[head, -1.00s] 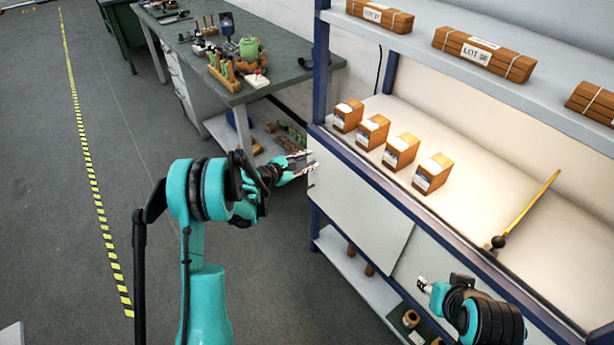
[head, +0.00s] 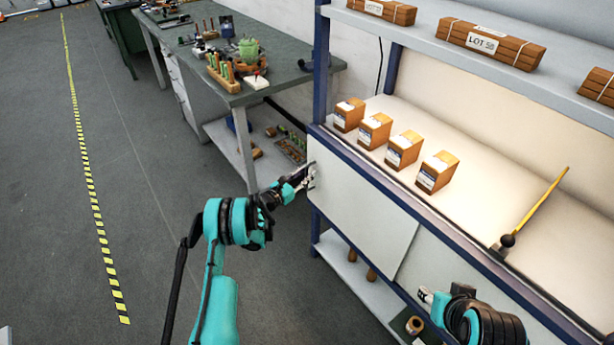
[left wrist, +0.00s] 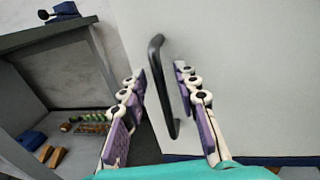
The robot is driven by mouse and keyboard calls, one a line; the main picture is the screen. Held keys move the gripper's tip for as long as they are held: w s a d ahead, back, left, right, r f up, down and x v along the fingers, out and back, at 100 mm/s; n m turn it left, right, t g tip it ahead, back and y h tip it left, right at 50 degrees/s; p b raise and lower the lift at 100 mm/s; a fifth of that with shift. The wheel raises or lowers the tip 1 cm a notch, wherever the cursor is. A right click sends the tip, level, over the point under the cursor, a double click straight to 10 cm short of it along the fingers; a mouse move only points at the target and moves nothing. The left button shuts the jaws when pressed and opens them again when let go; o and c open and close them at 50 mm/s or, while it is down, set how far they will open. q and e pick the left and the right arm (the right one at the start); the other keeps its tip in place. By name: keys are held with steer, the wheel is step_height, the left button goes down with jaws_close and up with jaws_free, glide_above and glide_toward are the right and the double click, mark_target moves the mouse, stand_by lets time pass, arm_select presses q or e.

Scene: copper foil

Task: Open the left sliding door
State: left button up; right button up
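The left sliding door (head: 360,210) is a pale panel in the front of the blue-framed bench, and it looks shut. Its dark bar handle (left wrist: 158,85) shows in the left wrist view, between the spread fingers of my left gripper (left wrist: 165,110). The fingers stand on both sides of the handle with gaps. In the head view my left gripper (head: 303,180) is at the door's left edge and hides the handle. My right gripper (head: 426,296) is in front of the right door panel (head: 440,265); its finger opening is too small to tell.
Several small boxes (head: 404,150) stand on the bench top, with a yellow-handled tool (head: 540,205) to the right. A shelf (head: 480,60) with wrapped bundles is above. A workbench (head: 280,80) with tools stands behind left. The floor at left is clear.

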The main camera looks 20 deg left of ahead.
arm_select(q)
steer(key=shift+w+d, duration=0.2)
steer(key=shift+w, duration=0.2)
jaws_close()
